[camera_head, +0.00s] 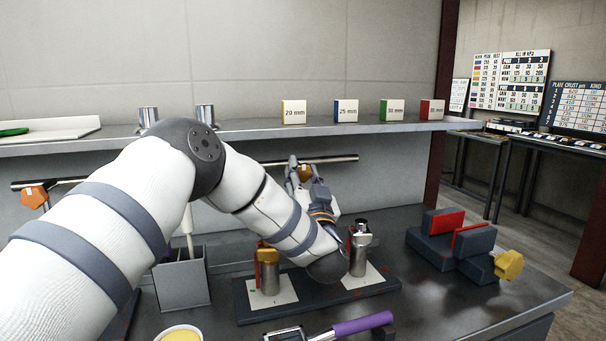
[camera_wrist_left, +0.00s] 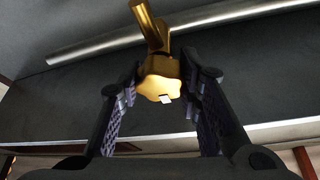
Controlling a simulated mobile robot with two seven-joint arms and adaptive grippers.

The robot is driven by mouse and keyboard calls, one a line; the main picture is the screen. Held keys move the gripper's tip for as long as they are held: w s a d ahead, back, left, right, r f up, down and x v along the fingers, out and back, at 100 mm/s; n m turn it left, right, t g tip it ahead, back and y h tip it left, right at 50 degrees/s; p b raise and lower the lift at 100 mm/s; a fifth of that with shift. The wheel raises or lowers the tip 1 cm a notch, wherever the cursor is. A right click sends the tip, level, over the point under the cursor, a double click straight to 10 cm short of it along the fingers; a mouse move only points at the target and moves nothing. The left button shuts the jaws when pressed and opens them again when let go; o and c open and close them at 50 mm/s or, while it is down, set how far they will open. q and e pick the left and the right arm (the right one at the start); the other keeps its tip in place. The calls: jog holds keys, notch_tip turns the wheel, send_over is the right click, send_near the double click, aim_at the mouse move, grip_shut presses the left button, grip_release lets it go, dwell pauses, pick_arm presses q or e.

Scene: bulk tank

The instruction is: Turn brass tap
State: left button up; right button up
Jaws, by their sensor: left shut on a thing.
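The brass tap (camera_head: 305,173) sits on the metal pipe under the shelf in the head view, partly hidden by my gripper. In the left wrist view the brass tap (camera_wrist_left: 160,78) shows a lobed gold knob with a stem rising towards the pipe (camera_wrist_left: 120,42). My left gripper (camera_head: 303,182) reaches up to it from the front. In the left wrist view its fingers (camera_wrist_left: 158,88) stand on both sides of the knob and are shut on it. My right gripper is not in view.
An orange tap (camera_head: 35,195) hangs at the left. Below my arm are a grey bin (camera_head: 182,284), a plate with metal cylinders (camera_head: 362,289) and a purple-handled tool (camera_head: 362,324). Dark blocks (camera_head: 432,246) stand at the right. The shelf (camera_head: 250,133) overhangs the pipe.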

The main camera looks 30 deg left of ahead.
pick_arm(q)
jog(key=n+y, duration=0.1)
jog(key=n, duration=0.1)
jog(key=n+g, duration=0.1)
jog(key=n, duration=0.1)
jog(key=shift+g+y, duration=0.3)
jog(key=shift+y, duration=0.1)
jog(key=o, duration=1.1)
jog(key=shift+o, duration=0.2)
jog(key=v, duration=1.2)
